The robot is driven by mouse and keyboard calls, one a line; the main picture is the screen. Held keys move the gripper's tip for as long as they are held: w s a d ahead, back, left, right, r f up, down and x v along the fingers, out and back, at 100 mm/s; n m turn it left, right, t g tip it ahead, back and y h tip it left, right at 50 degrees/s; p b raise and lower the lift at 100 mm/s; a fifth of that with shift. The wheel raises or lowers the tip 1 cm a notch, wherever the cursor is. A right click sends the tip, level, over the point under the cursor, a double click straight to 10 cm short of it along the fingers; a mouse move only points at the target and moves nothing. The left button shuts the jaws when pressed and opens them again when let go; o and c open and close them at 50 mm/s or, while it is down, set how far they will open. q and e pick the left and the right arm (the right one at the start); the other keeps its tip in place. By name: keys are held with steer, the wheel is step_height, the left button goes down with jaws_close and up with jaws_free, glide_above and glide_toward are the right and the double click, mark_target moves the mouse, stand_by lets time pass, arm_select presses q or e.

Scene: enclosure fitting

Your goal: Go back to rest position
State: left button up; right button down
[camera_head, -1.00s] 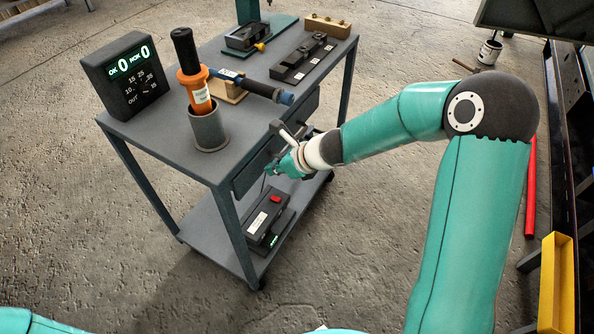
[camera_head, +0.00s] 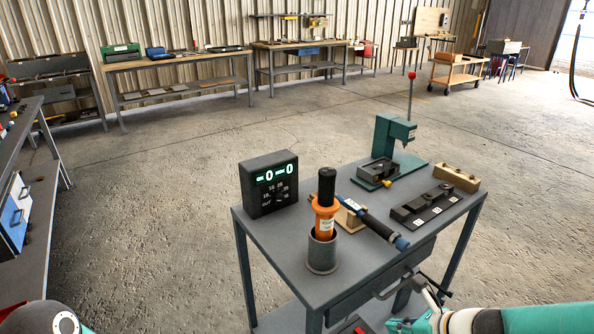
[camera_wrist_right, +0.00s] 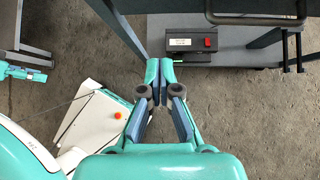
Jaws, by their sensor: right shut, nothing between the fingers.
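My right gripper (camera_head: 405,326) is at the bottom edge of the head view, in front of the grey cart (camera_head: 275,262) and below its top. In the right wrist view my right gripper (camera_wrist_right: 160,82) has its fingertips together with nothing between them. It hangs clear of the cart, apart from the dark bar handle (camera_wrist_right: 255,19).
On the cart stand a display box (camera_head: 269,184), an orange-bodied tool (camera_head: 325,216) in a grey cup (camera_head: 322,254), a dark tool with a blue end (camera_head: 375,222), a green press (camera_head: 384,137) and a black block (camera_head: 428,207). A black box (camera_wrist_right: 191,43) lies on the lower shelf. Open floor lies behind.

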steer(key=s+a+f+n+g, duration=0.2)
steer(key=s+a+f+n, duration=0.2)
steer(key=n, duration=0.5)
steer(key=s+a+f+n+g+p, duration=0.1)
steer(key=s+a+f+n+g, duration=0.1)
steer(key=s+a+f+n, duration=0.2)
steer(key=s+a+f+n+g+h+p, duration=0.1)
steer(key=s+a+f+n, duration=0.3)
steer(key=s+f+n, duration=0.5)
step_height(320, 180, down, 3)
steer(key=n+g, duration=0.1)
steer(key=n, duration=0.4)
steer(key=shift+a+f+n, duration=0.15)
steer(key=shift+a+n, duration=0.1)
steer(key=shift+n, duration=0.15)
steer(key=shift+d, duration=0.15)
